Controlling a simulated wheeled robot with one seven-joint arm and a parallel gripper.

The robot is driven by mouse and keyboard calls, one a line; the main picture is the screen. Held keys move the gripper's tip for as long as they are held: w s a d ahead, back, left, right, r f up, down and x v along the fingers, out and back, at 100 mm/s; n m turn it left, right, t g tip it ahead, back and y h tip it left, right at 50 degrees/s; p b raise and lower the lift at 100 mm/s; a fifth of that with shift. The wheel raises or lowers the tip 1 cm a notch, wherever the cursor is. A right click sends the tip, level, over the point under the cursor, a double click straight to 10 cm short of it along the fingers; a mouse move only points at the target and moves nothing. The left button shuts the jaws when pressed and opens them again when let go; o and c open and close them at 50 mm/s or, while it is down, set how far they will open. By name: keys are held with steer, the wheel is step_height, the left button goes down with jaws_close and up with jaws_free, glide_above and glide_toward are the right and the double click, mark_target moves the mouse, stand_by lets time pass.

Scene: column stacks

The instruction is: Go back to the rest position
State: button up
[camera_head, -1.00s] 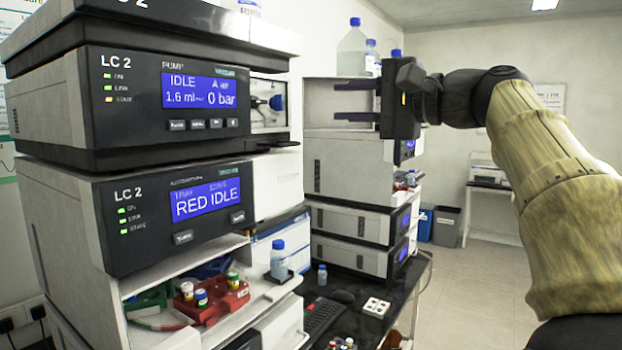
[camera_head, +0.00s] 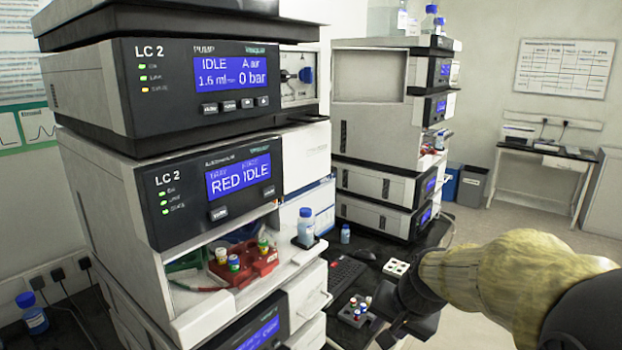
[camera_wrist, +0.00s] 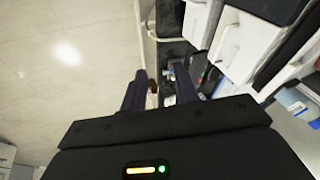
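My gripper (camera_wrist: 161,70) is open, with its two dark fingers apart and nothing held between them in the wrist view. My arm reaches in from the right.
A red vial holder (camera_head: 243,262) sits in the stack's open bay, beside a blue-capped bottle (camera_head: 306,228). A keyboard (camera_head: 345,277) and a white rack (camera_head: 396,267) lie on the bench. A second instrument stack (camera_head: 385,140) stands behind. Open floor (camera_head: 490,222) is at the right.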

steer(key=s+f+n+g+h+p, duration=0.1)
steer(key=s+f+n+g+h, duration=0.1)
steer(key=s+f+n, duration=0.3)
steer(key=s+f, duration=0.3)
steer(key=s, duration=0.3)
steer(key=shift+s+d, duration=0.2)
steer(key=shift+d, duration=0.1)
stand_by(1.3)
